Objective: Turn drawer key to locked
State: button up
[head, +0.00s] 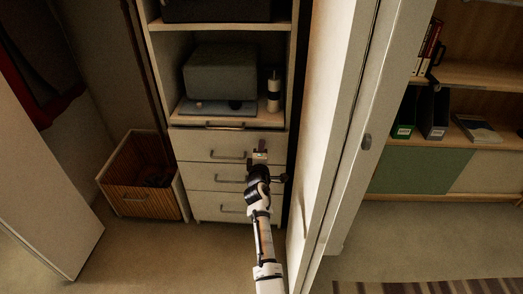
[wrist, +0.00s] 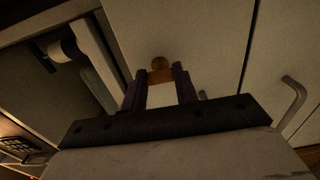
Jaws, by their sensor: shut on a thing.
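The key (wrist: 161,74) is a small brass-brown piece on the pale front of a drawer (wrist: 205,45) in the wrist view. My gripper (wrist: 160,80) has its two dark fingers on either side of it and is shut on it. The key's exact turn angle is hard to tell. In the head view my gripper (head: 260,158) is at the right part of the top drawer (head: 200,143) of a white cabinet. There the key is too small and too covered by my gripper to make out.
Two more drawers with bar handles lie below, the middle one (head: 203,174) and the bottom one (head: 205,205). A shelf above holds a grey box (head: 220,75) and a dark-and-white bottle (head: 273,90). A wooden crate (head: 135,195) stands left; a white door edge (head: 330,120) stands close right.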

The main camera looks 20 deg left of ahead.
jog(key=shift+r, duration=0.15)
jog(key=o, duration=1)
jog(key=p+v, duration=0.2)
jog(key=v, duration=1.1)
jog(key=shift+s, duration=0.35)
